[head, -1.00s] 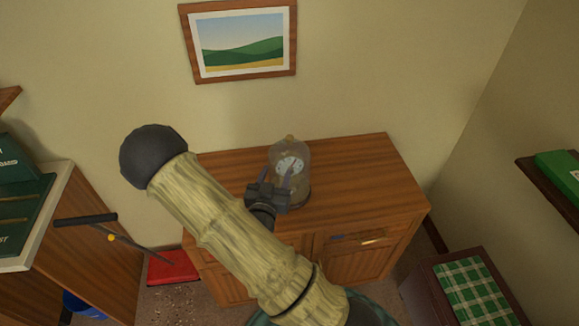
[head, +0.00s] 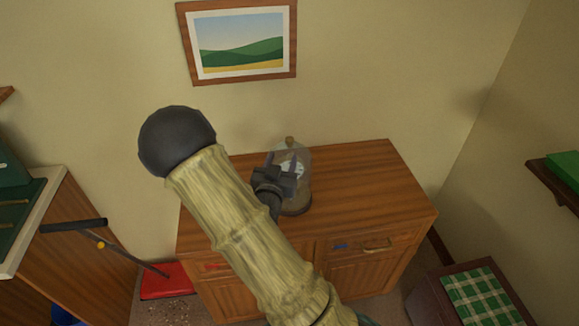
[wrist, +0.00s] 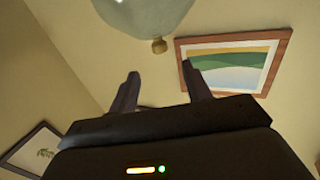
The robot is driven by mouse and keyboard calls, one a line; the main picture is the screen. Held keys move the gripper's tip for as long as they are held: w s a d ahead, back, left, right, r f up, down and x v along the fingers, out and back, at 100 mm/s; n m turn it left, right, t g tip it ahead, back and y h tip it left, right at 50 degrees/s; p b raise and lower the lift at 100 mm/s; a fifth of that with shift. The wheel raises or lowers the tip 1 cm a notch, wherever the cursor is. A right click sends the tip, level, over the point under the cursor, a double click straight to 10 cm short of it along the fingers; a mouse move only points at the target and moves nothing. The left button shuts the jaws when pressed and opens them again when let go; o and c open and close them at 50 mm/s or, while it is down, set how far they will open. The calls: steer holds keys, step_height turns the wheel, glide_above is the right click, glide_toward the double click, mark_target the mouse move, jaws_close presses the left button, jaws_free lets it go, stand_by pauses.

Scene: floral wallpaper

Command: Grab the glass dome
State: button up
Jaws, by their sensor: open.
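The glass dome (head: 304,165) is clear, has a small knob on top and a dark round base, and stands upright over a white-faced clock on the wooden cabinet. My gripper (head: 281,163) is in front of it in the head view and hides part of the clock and the dome's left side. The wrist picture is upside down; there the dome (wrist: 140,10) enters at the top edge, with its brass-coloured knob pointing down. My gripper (wrist: 162,82) is open there, with nothing between its fingers. The knob lies just beyond the fingertips in that picture; contact cannot be told.
The wooden cabinet (head: 370,190) has a clear top right of the dome. A framed landscape (head: 243,45) hangs behind it. A red object (head: 166,281) lies on the floor at left, and a chest with a green checked cloth (head: 484,297) stands at lower right.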

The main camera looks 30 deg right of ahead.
mark_target(288, 142)
steer(key=p+x, duration=0.1)
steer(key=x, duration=0.3)
steer(key=shift+w+d+r, duration=0.1)
steer(key=shift+d, duration=0.05)
steer(key=shift+w+d, duration=0.2)
steer(key=shift+w, duration=0.1)
steer(key=x, duration=0.3)
steer(key=p+x, duration=0.1)
steer(key=x, duration=0.1)
steer(key=shift+w+f, duration=0.15)
steer(key=shift+f, duration=0.1)
jaws_close()
